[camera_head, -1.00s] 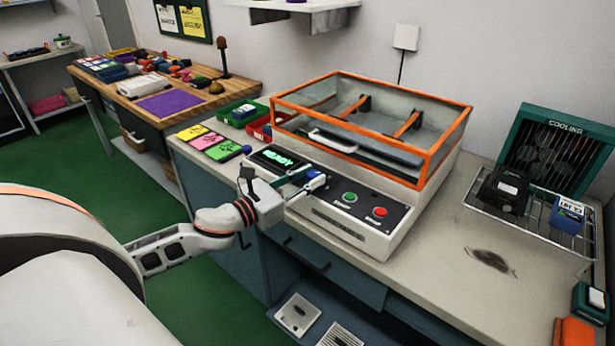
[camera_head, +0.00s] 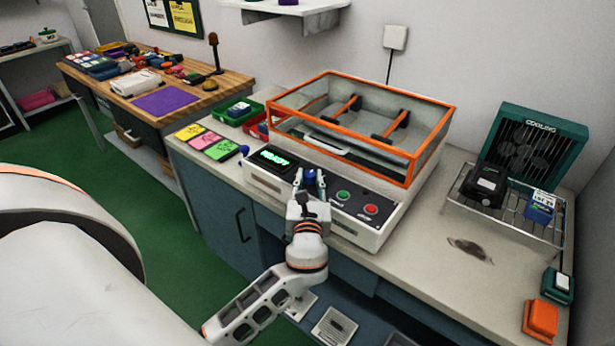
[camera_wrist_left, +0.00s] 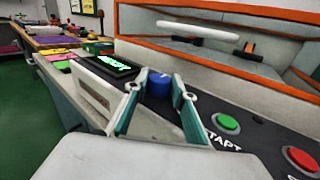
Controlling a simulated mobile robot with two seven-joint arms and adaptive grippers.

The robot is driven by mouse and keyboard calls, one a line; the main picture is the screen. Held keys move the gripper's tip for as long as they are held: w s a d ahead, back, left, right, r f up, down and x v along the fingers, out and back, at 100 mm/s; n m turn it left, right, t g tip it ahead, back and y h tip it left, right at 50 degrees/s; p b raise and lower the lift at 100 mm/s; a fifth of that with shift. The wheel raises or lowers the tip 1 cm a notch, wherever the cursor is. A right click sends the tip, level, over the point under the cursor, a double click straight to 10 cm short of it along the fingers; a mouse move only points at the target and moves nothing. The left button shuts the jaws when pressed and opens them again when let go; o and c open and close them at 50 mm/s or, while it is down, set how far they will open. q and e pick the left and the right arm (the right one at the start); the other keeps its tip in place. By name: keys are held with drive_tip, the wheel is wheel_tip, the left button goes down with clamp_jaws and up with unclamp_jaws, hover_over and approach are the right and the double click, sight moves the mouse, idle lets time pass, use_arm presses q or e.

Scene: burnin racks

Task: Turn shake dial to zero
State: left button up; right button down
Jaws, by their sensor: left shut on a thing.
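The shaker (camera_head: 325,215) is a white machine with a dark control panel and an orange-framed clear cover. Its blue shake dial (camera_wrist_left: 158,84) shows between the teal fingers of my left gripper (camera_wrist_left: 157,105) in the left wrist view. My left gripper (camera_head: 310,182) comes from the front in the head view and is shut on the dial, largely hiding it there. The dial's pointer and scale cannot be read. The green display (camera_head: 272,158) is lit left of the dial. My right gripper is not in view.
A green button (camera_head: 343,195) and a red button (camera_head: 370,209) sit right of the dial. Coloured cards (camera_head: 207,143) lie left of the shaker. A wire rack (camera_head: 508,222) with a black and a blue block stands at right by the teal cooling unit (camera_head: 540,145).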

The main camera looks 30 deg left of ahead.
use_arm(q)
drive_tip(key=shift+w+d+n+g+y, duration=0.1)
drive_tip(key=shift+d+n+g+y, duration=0.05)
drive_tip(key=shift+n+g+y, duration=0.45)
drive_tip(key=shift+n+y, duration=0.3)
drive_tip(key=shift+y, duration=0.1)
drive_tip(key=o, duration=1.1)
drive_tip(key=v, duration=1.2)
drive_tip(key=shift+r, duration=0.1)
